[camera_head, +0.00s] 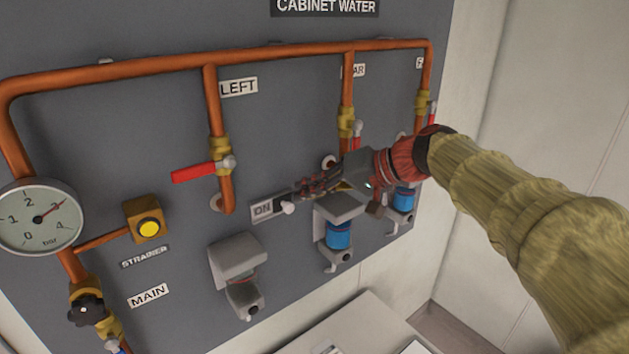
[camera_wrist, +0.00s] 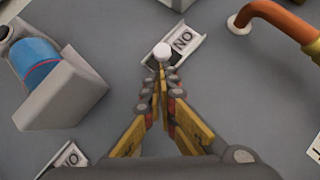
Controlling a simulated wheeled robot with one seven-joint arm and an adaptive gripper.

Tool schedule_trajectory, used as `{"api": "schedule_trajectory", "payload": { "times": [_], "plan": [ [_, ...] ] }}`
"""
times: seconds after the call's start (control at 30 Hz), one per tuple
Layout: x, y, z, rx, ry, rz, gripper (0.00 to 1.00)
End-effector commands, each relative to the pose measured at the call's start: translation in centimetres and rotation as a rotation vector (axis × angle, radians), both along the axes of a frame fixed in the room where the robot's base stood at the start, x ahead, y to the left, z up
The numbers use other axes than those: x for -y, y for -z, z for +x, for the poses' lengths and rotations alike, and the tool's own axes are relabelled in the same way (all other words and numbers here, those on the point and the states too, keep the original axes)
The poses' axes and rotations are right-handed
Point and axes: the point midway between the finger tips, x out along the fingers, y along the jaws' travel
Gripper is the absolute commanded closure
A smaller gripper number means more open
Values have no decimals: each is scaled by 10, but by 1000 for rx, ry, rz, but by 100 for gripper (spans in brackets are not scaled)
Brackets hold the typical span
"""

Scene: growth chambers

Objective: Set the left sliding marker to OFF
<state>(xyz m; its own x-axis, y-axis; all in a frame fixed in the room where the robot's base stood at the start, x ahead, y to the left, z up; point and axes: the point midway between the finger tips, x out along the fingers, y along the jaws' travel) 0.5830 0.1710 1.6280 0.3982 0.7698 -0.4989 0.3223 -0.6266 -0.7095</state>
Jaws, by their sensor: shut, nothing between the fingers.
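The left sliding marker (camera_head: 263,210) is a small pale plate on the grey panel, below the LEFT label. It reads ON and has a white knob (camera_head: 288,207) at its right end. In the wrist view the marker (camera_wrist: 183,42) appears upside down, with the knob (camera_wrist: 163,52) at the end nearer my gripper. My gripper (camera_head: 301,190) is shut and empty, its fingertips close beside the knob. In the wrist view the fingertips (camera_wrist: 161,74) lie just below the knob; I cannot tell whether they touch it. No OFF lettering is visible on this marker.
A red-handled valve (camera_head: 200,170) on the left copper pipe has its lever roughly level. An empty grey holder (camera_head: 234,257) is below the marker. A holder with a blue cup (camera_head: 339,234) stands to the right. Another marker (camera_wrist: 64,160) shows at the wrist view's lower left.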

Motion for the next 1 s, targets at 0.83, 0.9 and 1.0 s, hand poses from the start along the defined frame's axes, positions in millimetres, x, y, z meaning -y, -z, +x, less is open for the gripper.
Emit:
{"api": "schedule_trajectory", "payload": {
  "times": [0.83,0.9,1.0],
  "plan": [
    [-42,3,-29,0,-2,0,100],
    [-43,2,-30,-1,-1,0,100],
    [-44,1,-30,-1,0,0,100]
  ]
}}
